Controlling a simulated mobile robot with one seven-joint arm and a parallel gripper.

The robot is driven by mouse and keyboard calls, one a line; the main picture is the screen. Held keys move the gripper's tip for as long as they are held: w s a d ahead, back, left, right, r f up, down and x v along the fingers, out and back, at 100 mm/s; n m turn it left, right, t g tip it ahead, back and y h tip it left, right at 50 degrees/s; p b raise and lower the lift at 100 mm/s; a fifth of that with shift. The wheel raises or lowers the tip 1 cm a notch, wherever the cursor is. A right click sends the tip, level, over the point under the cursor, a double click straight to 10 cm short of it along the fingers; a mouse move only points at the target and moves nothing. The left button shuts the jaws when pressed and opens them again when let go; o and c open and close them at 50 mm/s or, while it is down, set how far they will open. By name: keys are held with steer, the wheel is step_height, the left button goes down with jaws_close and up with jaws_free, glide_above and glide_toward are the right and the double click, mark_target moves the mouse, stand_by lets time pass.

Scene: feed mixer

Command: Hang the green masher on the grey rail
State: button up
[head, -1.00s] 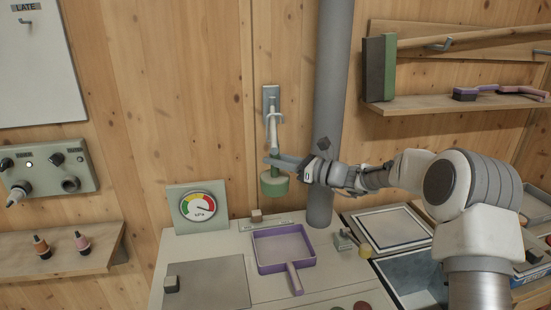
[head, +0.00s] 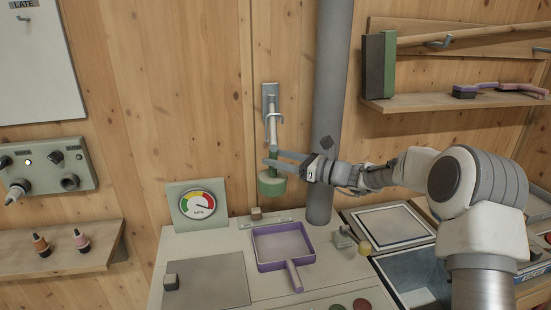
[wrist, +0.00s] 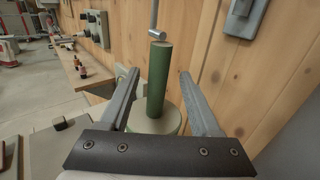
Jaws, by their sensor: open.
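The green masher (head: 271,186) is upright against the wooden wall, its wide round end down, above the counter. In the wrist view its green handle (wrist: 160,80) stands between my fingers, with the pale disc below. A grey wall fitting (head: 270,97), apparently the rail, is directly above it, with a light rod running down towards the handle. In the wrist view a short grey bar (wrist: 157,34) is at the handle's top; I cannot tell exactly how they join. My gripper (head: 272,158) is open, with a finger either side of the handle and visible gaps.
Below are a purple pan (head: 283,246), a pressure gauge (head: 198,204) and a small block (head: 256,213) on the counter. A thick grey pipe (head: 328,110) rises close to the right of the masher. A shelf with brushes (head: 455,103) is at the right.

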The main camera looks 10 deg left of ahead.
steer(key=b+v, duration=0.1)
steer(key=v, duration=1.5)
steer(key=s+n+g+h, duration=0.4)
steer(key=s+n+h, duration=0.5)
steer(key=s, duration=0.9)
steer(key=s+d+n+t+h, duration=0.4)
steer(key=s+d+n+h, duration=0.4)
steer(key=s+d+n, duration=0.4)
steer(key=s+d, duration=0.3)
steer(key=s, duration=0.2)
steer(key=shift+s+t, duration=0.3)
steer(key=shift+r, duration=0.1)
